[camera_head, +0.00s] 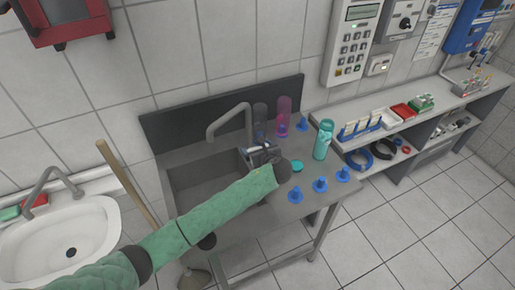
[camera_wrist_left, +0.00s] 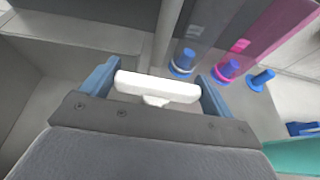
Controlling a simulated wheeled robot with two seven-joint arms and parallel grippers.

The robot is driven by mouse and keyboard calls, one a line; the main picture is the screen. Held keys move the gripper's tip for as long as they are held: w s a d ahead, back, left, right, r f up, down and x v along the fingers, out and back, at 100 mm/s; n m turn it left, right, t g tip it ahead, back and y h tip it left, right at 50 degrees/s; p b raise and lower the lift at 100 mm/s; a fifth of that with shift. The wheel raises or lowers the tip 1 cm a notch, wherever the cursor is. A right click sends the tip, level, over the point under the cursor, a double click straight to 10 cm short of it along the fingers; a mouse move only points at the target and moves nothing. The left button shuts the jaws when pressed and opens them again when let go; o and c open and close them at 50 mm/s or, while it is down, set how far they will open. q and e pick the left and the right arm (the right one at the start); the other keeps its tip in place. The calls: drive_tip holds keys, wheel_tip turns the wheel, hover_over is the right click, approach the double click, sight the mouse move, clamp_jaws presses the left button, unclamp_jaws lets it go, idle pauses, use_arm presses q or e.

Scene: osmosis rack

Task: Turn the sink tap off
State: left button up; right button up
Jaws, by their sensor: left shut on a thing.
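The grey sink tap (camera_head: 231,113), with its curved spout, stands at the back of the metal sink (camera_head: 190,172). Its white bar-shaped handle (camera_wrist_left: 157,87) lies crosswise between the blue fingers of my left gripper (camera_wrist_left: 156,82) in the left wrist view. My left gripper (camera_head: 255,154) is shut on the handle, one finger at each end. In the head view the gripper and wrist hide the handle. No water stream is visible under the spout. The right gripper is not in view.
A wooden-handled plunger (camera_head: 129,179) leans at the left, beside a white basin (camera_head: 28,244). A shelf with racks is at the right.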

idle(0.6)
use_arm(q)
drive_tip(key=o, duration=0.8)
drive_tip(key=shift+c, duration=0.2)
drive_tip(key=shift+s+d+b, duration=0.15)
drive_tip(key=shift+s+b, duration=0.15)
drive_tip(key=b+v, duration=0.3)
drive_tip(key=v, duration=0.4)
drive_tip(key=shift+r, duration=0.25)
drive_tip(key=shift+d, duration=0.15)
